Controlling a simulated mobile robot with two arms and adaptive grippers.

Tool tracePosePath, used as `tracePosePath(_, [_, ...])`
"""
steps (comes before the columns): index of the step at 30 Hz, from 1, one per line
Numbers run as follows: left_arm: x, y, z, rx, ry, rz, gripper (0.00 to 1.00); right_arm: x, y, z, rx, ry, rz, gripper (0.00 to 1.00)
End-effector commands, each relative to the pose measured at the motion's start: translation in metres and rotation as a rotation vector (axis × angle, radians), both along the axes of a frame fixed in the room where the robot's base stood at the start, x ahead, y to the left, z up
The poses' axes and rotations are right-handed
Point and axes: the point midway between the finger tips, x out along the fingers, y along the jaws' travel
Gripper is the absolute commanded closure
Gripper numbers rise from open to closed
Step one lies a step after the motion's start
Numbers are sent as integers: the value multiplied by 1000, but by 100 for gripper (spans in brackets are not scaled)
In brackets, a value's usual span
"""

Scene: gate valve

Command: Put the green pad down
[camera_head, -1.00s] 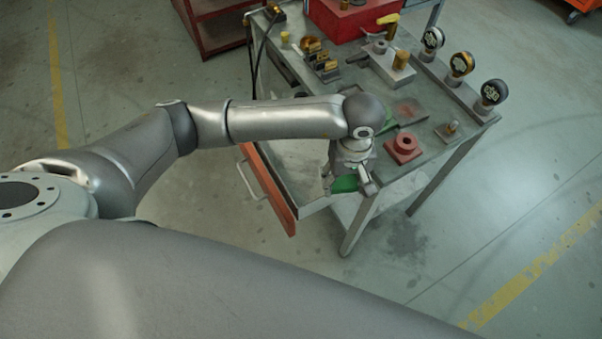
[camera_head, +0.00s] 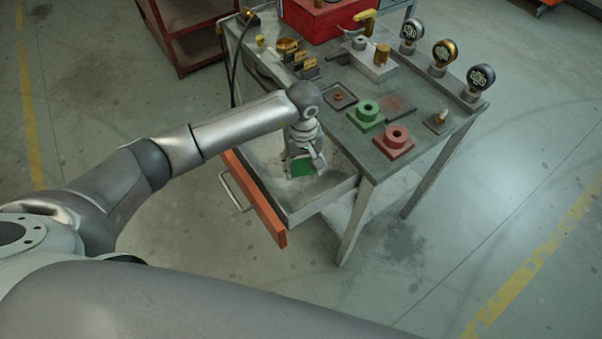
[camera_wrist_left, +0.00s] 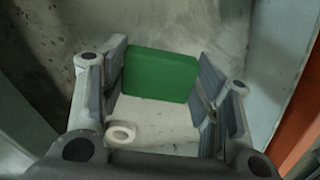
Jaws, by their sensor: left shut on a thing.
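The green pad (camera_head: 303,169) is a flat green block between the fingers of my left gripper (camera_head: 301,166). In the left wrist view the green pad (camera_wrist_left: 160,75) spans the gap between the two grey finger plates of my left gripper (camera_wrist_left: 162,85), which is shut on it. The gripper points down, with the pad over or inside the open drawer (camera_head: 322,194) of the workbench. I cannot tell whether the pad touches the drawer floor. My right gripper is not in view.
The drawer has an orange front (camera_head: 256,197). On the bench top (camera_head: 358,147) stand a green block with a ring (camera_head: 366,112), a red one (camera_head: 394,140) and several gauges (camera_head: 481,78). Open floor lies right.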

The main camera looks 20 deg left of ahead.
Motion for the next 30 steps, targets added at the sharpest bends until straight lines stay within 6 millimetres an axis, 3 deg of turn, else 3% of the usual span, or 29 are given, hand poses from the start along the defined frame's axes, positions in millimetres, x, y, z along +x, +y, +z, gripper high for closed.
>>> tracePosePath(8, [3,4,-38,-2,3,0,62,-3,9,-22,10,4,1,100])
tracePosePath(20, [4,5,-42,1,0,0,62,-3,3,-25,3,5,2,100])
tracePosePath(21, [4,5,-42,1,0,0,42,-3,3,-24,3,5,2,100])
tracePosePath(24, [4,5,-41,1,0,0,29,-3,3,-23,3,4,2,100])
tracePosePath(26, [4,5,-41,1,0,0,21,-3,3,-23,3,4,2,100])
tracePosePath(30, [4,5,-41,1,0,0,21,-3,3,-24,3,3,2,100])
